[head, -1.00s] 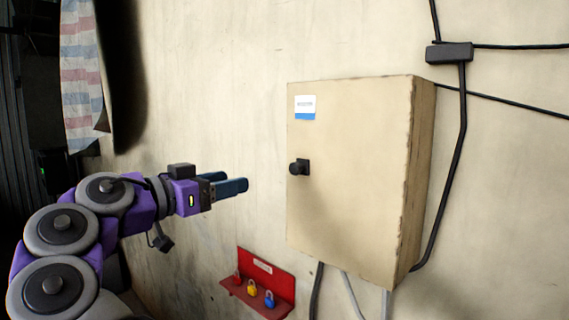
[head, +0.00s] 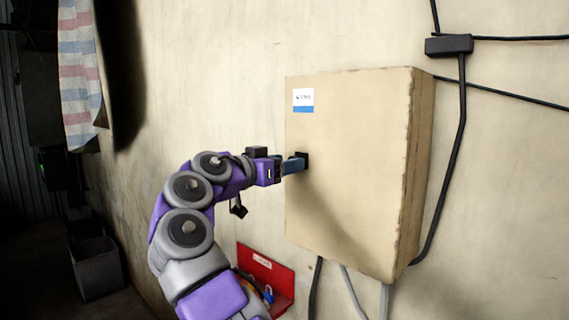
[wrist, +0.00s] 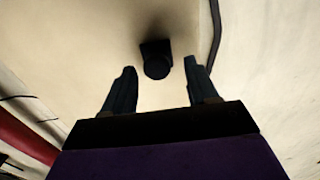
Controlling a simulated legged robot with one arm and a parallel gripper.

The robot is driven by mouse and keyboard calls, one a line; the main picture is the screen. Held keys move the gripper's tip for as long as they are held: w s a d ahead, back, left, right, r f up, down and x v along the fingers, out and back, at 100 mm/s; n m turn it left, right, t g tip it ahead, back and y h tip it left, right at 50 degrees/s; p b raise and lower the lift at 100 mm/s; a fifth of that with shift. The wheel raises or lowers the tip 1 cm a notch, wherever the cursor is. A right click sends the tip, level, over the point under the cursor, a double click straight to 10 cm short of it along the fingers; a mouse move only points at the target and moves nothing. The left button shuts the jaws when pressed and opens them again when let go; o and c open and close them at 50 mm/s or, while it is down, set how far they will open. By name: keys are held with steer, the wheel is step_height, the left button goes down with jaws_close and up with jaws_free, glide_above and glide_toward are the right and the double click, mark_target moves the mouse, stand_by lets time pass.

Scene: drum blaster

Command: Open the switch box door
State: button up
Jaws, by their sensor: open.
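The switch box (head: 350,190) is a beige metal box on the wall, and its door is shut. A white and blue label (head: 303,100) is at the door's upper left. The black knob (wrist: 157,62) on the door shows in the wrist view, just beyond and between my two fingertips. In the head view my gripper (head: 297,164) is at the door's left side and hides most of the knob. My gripper is open, with one finger on each side of the knob's line in the wrist view (wrist: 160,75). I cannot tell whether the fingers touch it.
A red rack (head: 266,264) with small padlocks is on the wall below left of the box, partly behind my arm. Cables (head: 453,160) run along the right side and below the box. A grey bin (head: 95,265) stands at the lower left.

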steer(key=shift+w+d, duration=0.2)
steer(key=shift+w, duration=0.05)
steer(key=shift+c, duration=0.3)
steer(key=shift+s, duration=0.1)
jaws_close()
